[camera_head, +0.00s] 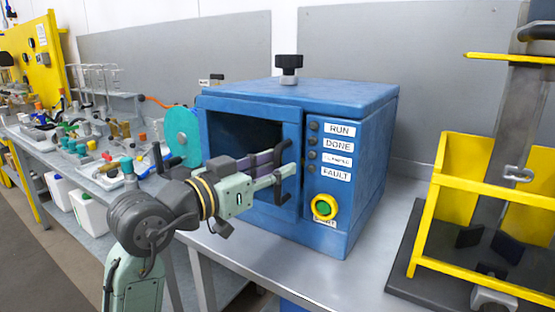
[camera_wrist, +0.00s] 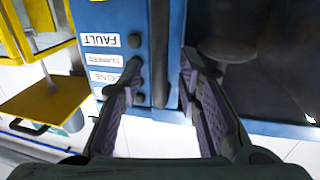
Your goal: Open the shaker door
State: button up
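The blue shaker (camera_head: 350,105) stands on the grey bench, with a door (camera_head: 291,128) that has a dark window on its front. The door looks flush with the front. A black upright bar handle (camera_head: 284,193) is on the door's right side; it also shows in the wrist view (camera_wrist: 159,50). My gripper (camera_head: 282,166) is at handle height in front of the door and hides part of the handle. In the wrist view my gripper (camera_wrist: 160,70) is open, with its purple-padded fingers on either side of the handle. I cannot tell whether either finger touches it.
Labelled lights and a green-and-yellow button (camera_head: 324,207) are right of the door. A black knob (camera_head: 289,64) tops the shaker. A yellow-framed stand (camera_head: 470,170) is at right. A teal disc (camera_head: 183,135) and lab clutter are at left.

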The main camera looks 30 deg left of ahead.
jog(key=shift+w+d, duration=0.1)
jog(key=shift+w, duration=0.45)
grip_shut()
dwell(0.5)
